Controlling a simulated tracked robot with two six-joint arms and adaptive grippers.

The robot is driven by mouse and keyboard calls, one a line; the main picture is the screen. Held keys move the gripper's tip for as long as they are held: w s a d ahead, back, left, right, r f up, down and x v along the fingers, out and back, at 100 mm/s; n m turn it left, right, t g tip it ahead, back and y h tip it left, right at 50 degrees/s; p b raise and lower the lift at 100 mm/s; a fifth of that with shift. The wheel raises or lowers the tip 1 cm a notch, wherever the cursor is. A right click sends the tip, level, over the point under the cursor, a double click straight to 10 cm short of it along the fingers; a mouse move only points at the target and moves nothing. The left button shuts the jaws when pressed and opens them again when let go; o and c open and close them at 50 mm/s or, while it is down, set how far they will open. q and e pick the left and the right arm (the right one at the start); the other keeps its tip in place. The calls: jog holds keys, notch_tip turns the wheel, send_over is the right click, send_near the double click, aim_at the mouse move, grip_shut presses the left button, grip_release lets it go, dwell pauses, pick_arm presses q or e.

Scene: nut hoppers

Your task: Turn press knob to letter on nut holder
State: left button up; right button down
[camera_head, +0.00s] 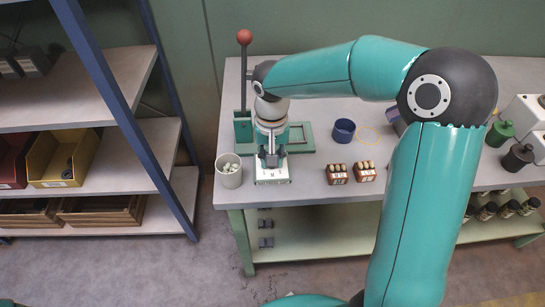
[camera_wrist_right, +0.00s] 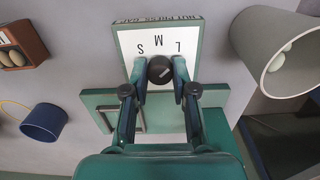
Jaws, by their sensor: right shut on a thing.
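My right gripper (camera_head: 271,160) is over the front of the green press on the table. In the right wrist view my right gripper (camera_wrist_right: 160,75) is shut on the round black press knob (camera_wrist_right: 159,69), one finger on each side. The knob stands on a white plate (camera_wrist_right: 190,33) with the letters S, M and L, seen upside down. I cannot tell which letter its mark faces. The plate also shows in the head view (camera_head: 272,180). Two red-brown nut holders (camera_head: 337,174) (camera_head: 366,172) hold nuts; their labels are too small to read. My left gripper is not in view.
A lever with a red ball (camera_head: 244,37) rises at the back of the press. A pale cup (camera_head: 229,171) with small pieces stands left of the plate. A blue cup (camera_head: 344,131) stands behind the holders. Shelves with bins (camera_head: 62,160) are at the left.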

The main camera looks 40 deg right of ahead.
jog(key=c, duration=0.9)
grip_release()
notch_tip(320, 180, up, 12)
dwell(0.3)
